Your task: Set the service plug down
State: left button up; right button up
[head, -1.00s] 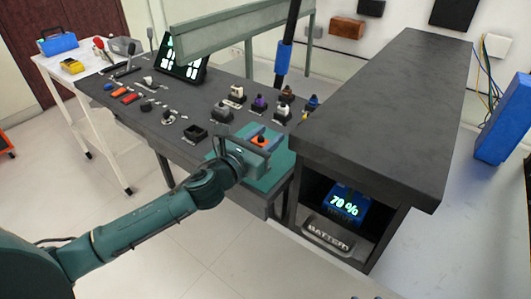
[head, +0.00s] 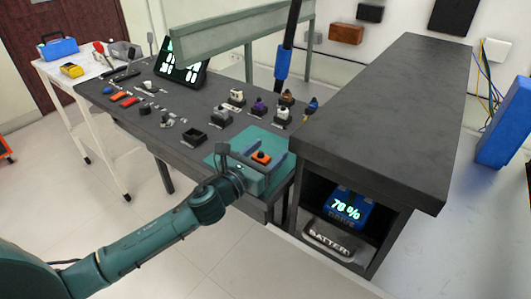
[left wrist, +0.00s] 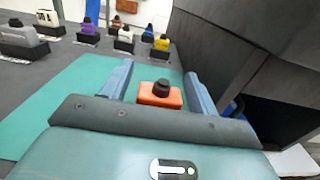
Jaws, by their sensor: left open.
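The service plug, an orange block with a dark knob, stands upright on the teal mat (head: 222,146) at the bench's near right end. The plug (head: 261,157) also shows in the left wrist view (left wrist: 160,95). My left gripper (head: 262,152) is open, with one finger on each side of the plug. In the left wrist view, my left gripper's fingers (left wrist: 158,80) show gaps between them and the plug. My right gripper is not in view.
Several connectors on dark blocks, one of them purple (head: 259,104), stand behind the mat. An empty dark holder (head: 194,136) is left of the mat. A dark cabinet (head: 375,100) rises close on the right, with a blue 70% display unit (head: 346,207) inside.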

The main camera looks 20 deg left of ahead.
pick_arm(q)
jog(key=shift+s+r, duration=0.1)
jog(key=shift+r, duration=0.05)
jog(key=v, duration=1)
jog(key=s+d+f+m+g, duration=0.1)
jog(key=s+f+m, duration=0.3)
jog(key=m, duration=0.7)
jog(key=s+d+f+m+g+y, duration=0.1)
jog(key=s+f+m, duration=0.3)
jog(key=m, duration=0.7)
jog(key=s+d+f+m+g+b, duration=0.1)
jog(key=s+d+f+m+g, duration=0.1)
jog(key=s+m, duration=0.6)
notch_tip(320, 180, down, 2)
jog(key=d+m, duration=0.1)
jog(key=m, duration=0.3)
jog(key=shift+d+y, duration=0.3)
jog(key=shift+y, duration=0.1)
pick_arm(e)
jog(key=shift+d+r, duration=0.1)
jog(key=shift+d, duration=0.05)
